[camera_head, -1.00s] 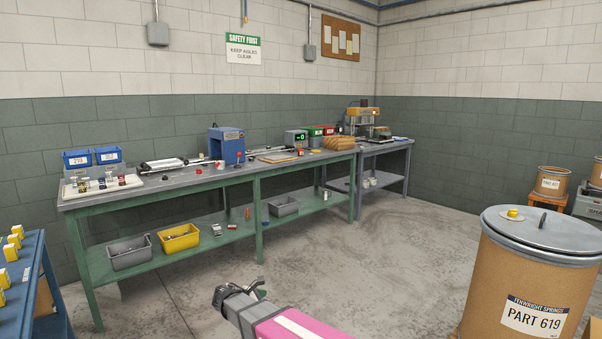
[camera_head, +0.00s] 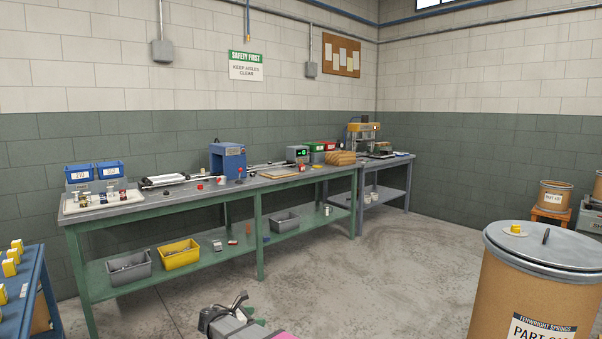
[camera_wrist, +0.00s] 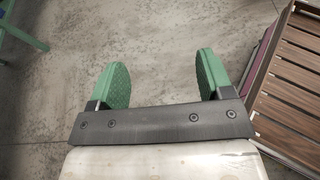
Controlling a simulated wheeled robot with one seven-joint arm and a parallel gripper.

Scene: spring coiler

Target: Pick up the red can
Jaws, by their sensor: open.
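My gripper (camera_head: 238,305) is at the bottom of the head view, well in front of the green workbench. In the wrist view my gripper (camera_wrist: 164,65) has its two green fingers apart, with nothing between them and bare concrete floor beyond. I cannot single out the red can for sure. A small red item (camera_head: 248,229) is on the bench's lower shelf, right of the yellow bin. Another small red item (camera_head: 221,180) sits on the bench top by the blue machine. Both are too small to identify, and both are far from my gripper.
The green workbench (camera_head: 160,208) runs along the wall, with a grey bin (camera_head: 128,268) and yellow bin (camera_head: 180,257) on its shelf. A large brown drum (camera_head: 510,290) stands at right, a blue rack (camera_head: 30,300) at left. Slatted brown boards (camera_wrist: 292,85) are right of my gripper. The middle floor is clear.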

